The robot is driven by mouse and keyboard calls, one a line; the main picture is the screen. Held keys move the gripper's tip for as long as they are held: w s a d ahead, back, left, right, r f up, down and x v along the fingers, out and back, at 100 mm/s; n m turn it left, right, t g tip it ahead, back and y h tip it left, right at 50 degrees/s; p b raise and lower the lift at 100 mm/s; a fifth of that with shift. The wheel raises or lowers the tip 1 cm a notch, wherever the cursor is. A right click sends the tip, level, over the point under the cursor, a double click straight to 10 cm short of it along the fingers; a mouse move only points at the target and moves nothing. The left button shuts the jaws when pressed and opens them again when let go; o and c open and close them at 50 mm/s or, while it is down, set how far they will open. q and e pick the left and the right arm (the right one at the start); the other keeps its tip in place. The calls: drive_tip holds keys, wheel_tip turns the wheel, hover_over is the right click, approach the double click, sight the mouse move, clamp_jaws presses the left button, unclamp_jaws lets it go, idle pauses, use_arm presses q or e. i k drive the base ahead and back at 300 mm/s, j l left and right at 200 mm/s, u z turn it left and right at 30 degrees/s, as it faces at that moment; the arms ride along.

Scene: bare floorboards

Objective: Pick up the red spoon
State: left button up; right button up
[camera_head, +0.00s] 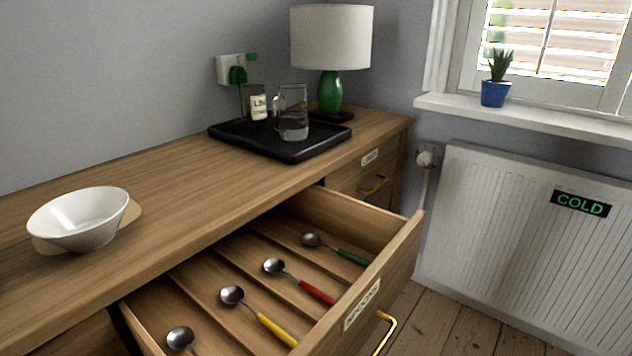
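The red spoon (312,288) lies in the open drawer (391,266), in its own slot between wooden dividers. Its metal bowl points to the back left and its red handle to the drawer front. The spoon with a green handle (350,257) lies in the slot beyond it. The spoon with a yellow handle (275,328) lies in the slot on the near side. Neither of my grippers shows in the head view.
Another spoon (181,339) is cut off at the bottom edge. On the dresser top stand a white bowl (83,219) and a black tray (225,132) with a glass jug (292,112) and a labelled jar (258,106). A lamp (331,45) stands behind. A radiator (500,215) is at right.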

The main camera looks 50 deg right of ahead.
sight(275, 266)
drive_tip(key=z, duration=1.55)
drive_tip(key=u, duration=0.4)
